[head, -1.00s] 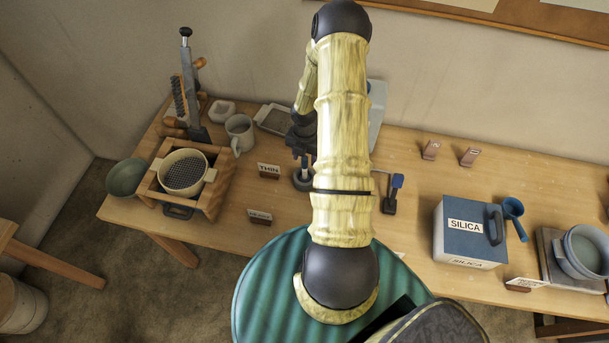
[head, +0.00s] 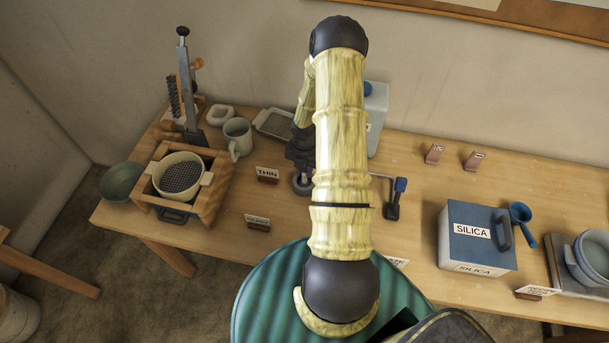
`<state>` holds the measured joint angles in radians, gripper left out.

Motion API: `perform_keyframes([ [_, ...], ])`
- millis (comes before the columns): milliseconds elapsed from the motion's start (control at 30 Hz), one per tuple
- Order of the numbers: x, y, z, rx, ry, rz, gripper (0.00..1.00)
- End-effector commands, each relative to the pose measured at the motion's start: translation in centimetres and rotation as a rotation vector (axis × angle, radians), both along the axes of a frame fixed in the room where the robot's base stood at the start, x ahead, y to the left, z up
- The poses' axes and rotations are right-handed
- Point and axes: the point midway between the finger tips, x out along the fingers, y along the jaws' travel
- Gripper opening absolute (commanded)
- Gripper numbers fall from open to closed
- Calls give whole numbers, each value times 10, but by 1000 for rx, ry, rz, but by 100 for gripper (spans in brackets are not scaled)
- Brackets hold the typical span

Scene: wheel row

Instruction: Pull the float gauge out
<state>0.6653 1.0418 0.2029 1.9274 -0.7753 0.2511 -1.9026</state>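My gripper (head: 303,162) points down over the bench, left of my forearm and partly hidden by it. Just beneath it is a small dark round piece with a short bluish stem (head: 302,184), at or between the fingertips. This may be the float gauge or its holder; I cannot make out which. I cannot tell whether the fingers are closed on the stem. A card reading THIN (head: 268,174) stands just left of it.
Bench between tool and box is clear.

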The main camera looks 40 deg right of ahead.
Motion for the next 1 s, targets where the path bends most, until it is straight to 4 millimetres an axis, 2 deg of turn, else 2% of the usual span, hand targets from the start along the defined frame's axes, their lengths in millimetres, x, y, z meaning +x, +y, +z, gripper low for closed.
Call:
perform_keyframes([
  [1000, 1, 1, 10, 0, 0, 3, 0],
])
